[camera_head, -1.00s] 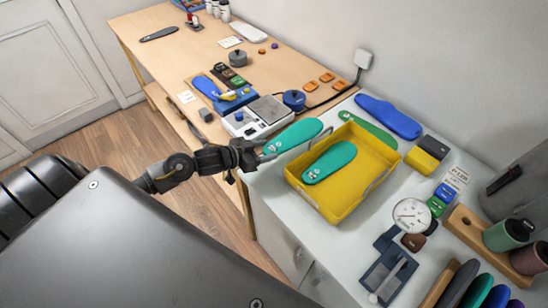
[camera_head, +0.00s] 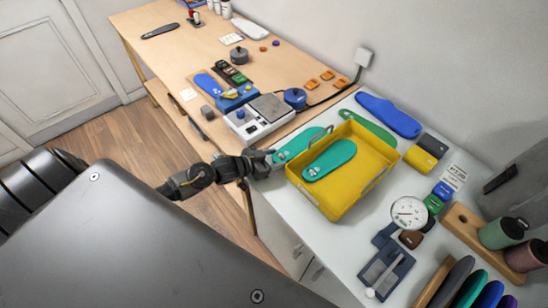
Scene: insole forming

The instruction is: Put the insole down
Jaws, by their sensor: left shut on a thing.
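My left gripper (camera_head: 268,160) is shut on the near end of a teal insole (camera_head: 297,143). The insole is just left of the yellow tray (camera_head: 345,204), and the tray's wire handle crosses in front of its far end. I cannot tell whether it rests on the white bench top or hangs just above it. A second teal insole (camera_head: 332,158) lies inside the tray. My right gripper is not in view.
A scale (camera_head: 258,123) stands on the wooden table behind. A green insole (camera_head: 368,128) and a blue one (camera_head: 389,115) lie behind the tray. A dial gauge (camera_head: 408,212) stands right of it. The white bench top (camera_head: 305,226) is bare in front of the tray.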

